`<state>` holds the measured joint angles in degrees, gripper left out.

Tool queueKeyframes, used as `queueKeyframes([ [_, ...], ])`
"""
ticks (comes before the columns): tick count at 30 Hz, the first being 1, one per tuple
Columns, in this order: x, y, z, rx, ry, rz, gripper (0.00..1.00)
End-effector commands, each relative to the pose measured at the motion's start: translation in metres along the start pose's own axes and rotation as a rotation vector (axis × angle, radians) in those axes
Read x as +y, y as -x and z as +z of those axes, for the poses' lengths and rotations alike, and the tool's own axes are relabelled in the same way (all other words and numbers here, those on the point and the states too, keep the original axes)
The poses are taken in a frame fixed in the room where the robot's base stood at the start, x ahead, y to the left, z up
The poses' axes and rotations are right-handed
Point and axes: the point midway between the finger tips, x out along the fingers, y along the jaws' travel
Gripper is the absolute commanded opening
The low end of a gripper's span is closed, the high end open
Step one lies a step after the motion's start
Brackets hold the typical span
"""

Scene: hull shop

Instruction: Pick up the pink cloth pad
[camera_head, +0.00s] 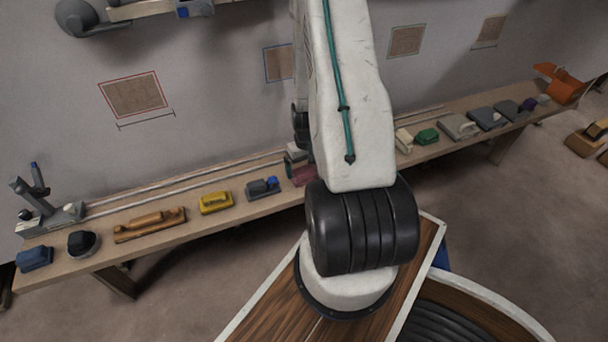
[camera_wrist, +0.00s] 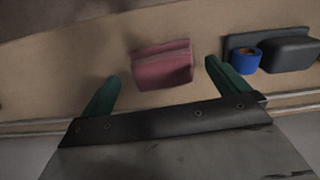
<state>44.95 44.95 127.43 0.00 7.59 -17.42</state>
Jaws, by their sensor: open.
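The pink cloth pad (camera_wrist: 162,65) lies on the wooden bench in the wrist view, at the upper middle. My gripper (camera_wrist: 160,78) is open, with one green finger to the left of the pad and one to the right. The pad sits just beyond the fingertips, with bare bench on both sides of it. Nothing is between the fingers.
A dark grey block with a blue roll (camera_wrist: 246,60) stands right of the right finger. The long bench (camera_head: 330,158) along the wall holds a yellow tool (camera_head: 215,203), a wooden plane (camera_head: 150,225) and a green block (camera_head: 427,136). Thin rails run along its back.

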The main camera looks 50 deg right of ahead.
Motion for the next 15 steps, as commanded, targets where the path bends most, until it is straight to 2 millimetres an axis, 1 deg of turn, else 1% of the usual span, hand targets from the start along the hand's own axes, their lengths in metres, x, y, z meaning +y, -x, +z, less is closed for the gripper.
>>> queueKeyframes([
  [1,-0.002,-0.010,0.002,-0.004,0.001,-0.001,1.00],
  [3,-0.003,-0.020,0.003,-0.004,0.001,-0.001,1.00],
  [6,-0.003,-0.030,0.002,-0.001,0.001,0.000,1.00],
  [9,-0.003,-0.035,0.002,-0.001,0.001,0.000,1.00],
  [15,-0.003,-0.035,0.002,0.000,0.000,0.000,1.00],
])
